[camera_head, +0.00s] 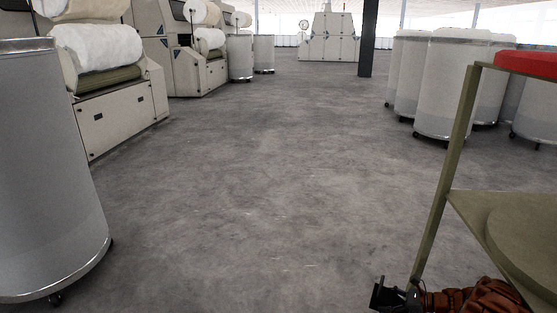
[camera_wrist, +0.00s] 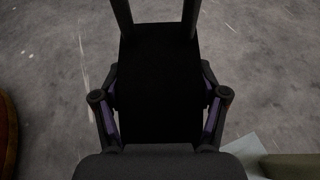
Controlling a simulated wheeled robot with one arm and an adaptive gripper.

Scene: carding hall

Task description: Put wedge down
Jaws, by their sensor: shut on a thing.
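My gripper (camera_head: 390,295) is low at the bottom right of the head view, beside the olive frame of a stand. In the wrist view my gripper (camera_wrist: 157,22) is shut on a black block, which I take to be the wedge (camera_wrist: 158,90). The block fills the space between the finger links and merges with the dark gripper, so its exact outline is hard to tell. Bare grey floor (camera_wrist: 255,75) shows around and beyond it. In the head view the wedge cannot be told apart from the dark gripper end.
A large grey can (camera_head: 45,170) is close at left. More cans (camera_head: 445,90) stand at right, carding machines (camera_head: 120,115) at left, a dark post (camera_head: 369,40) behind. The middle floor is clear.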

